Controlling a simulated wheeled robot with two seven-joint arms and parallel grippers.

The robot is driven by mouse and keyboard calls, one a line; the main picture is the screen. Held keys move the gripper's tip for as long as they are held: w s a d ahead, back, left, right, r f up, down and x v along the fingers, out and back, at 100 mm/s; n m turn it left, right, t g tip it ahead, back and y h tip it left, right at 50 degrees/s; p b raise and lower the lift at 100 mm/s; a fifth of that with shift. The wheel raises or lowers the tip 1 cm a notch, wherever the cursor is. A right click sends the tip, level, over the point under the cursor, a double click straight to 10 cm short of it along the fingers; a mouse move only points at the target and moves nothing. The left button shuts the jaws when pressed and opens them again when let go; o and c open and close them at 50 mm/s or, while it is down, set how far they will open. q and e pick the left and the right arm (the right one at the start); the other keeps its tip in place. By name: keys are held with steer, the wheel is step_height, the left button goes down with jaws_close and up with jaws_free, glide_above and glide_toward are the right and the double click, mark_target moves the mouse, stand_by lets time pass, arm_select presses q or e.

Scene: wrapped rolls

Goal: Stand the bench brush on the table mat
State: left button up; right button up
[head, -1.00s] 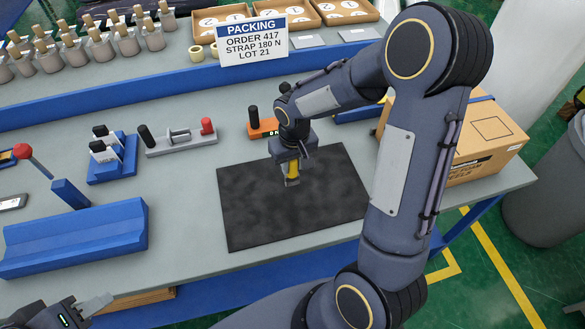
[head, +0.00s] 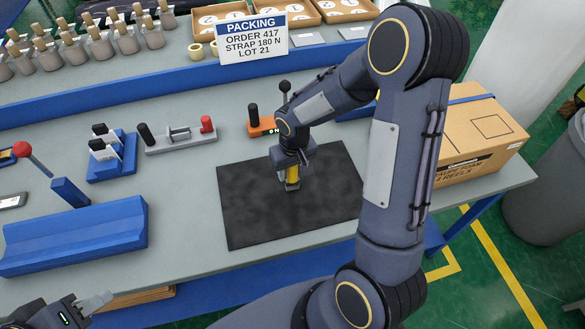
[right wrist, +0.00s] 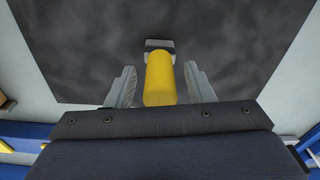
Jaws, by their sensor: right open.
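The bench brush has a yellow handle (head: 293,174) and a small grey head (head: 292,187). It is over the dark table mat (head: 245,215), near its middle, and appears upright with the head down at the mat. In the right wrist view the yellow handle (right wrist: 159,80) runs between the fingers toward the grey head (right wrist: 159,43). My right gripper (right wrist: 160,82) is open around the handle, with a gap visible on each side. The handle's top is hidden by the gripper. My left gripper (head: 92,304) is at the lower left, away from the mat; its opening is unclear.
A grey holder with black and red knobs (head: 180,138) and an orange-based item (head: 262,128) stand behind the mat. Blue blocks (head: 75,238) lie left. A cardboard box (head: 480,135) stands right. The mat's left part is clear.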

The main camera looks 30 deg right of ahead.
steer(key=shift+r, duration=0.1)
steer(key=r, duration=1.1)
steer(key=shift+s+r, duration=0.35)
steer(key=shift+s, duration=0.05)
steer(key=s+a+r+t+y, duration=0.2)
steer(key=s+r, duration=0.1)
steer(key=s, duration=0.6)
steer(key=s+a+r+t+y, duration=0.1)
steer(key=s+a+r+t, duration=0.1)
steer(key=s, duration=0.7)
steer(key=shift+s+a+r+m+t+y, duration=0.3)
steer(key=shift+a+r+t+y, duration=0.05)
steer(key=shift+r+t+y, duration=0.05)
